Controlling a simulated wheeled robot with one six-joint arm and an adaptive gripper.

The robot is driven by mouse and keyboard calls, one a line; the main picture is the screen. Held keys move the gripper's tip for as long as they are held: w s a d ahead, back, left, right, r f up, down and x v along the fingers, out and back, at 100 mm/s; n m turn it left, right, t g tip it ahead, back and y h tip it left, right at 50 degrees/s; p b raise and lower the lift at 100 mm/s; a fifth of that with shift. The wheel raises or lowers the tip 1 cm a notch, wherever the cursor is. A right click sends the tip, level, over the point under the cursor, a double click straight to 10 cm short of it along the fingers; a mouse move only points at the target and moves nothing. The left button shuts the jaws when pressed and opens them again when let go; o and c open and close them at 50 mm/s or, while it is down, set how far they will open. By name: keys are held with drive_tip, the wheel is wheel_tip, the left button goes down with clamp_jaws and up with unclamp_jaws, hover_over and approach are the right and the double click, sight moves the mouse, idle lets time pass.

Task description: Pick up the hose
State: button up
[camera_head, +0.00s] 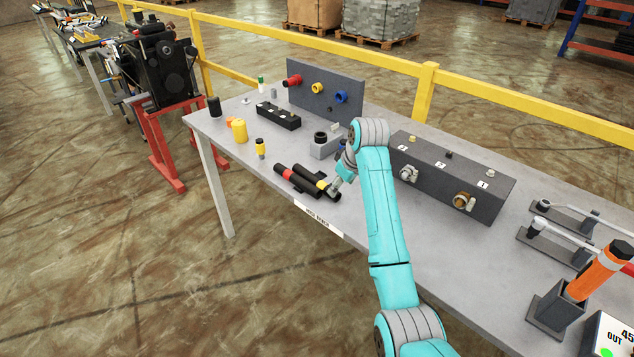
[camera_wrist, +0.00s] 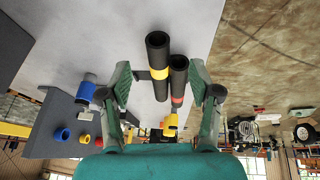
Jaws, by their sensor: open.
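Two short black hoses lie side by side near the front edge of the grey bench. One has a yellow band (camera_head: 325,188) and the other a red band (camera_head: 290,178). My gripper (camera_head: 337,186) is at the yellow-banded hose, at its right side in the head view; the arm hides part of the area behind. In the wrist view my gripper (camera_wrist: 160,68) is open, with one finger on each side of the pair. The yellow-banded hose (camera_wrist: 158,55) and the red-banded hose (camera_wrist: 178,82) show between the fingers. I cannot tell whether a finger touches either.
A long dark box with numbered labels (camera_head: 450,178) stands to the right. A yellow rail (camera_head: 500,95) runs behind.

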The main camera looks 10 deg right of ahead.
sight(338, 195)
drive_tip(key=shift+d+x, duration=0.1)
drive_tip(key=shift+x, duration=1.55)
drive_tip(key=shift+d+x, duration=0.15)
drive_tip(key=shift+x, duration=1.5)
drive_tip(key=shift+s, duration=0.1)
drive_tip(key=shift+c, duration=0.2)
clamp_jaws()
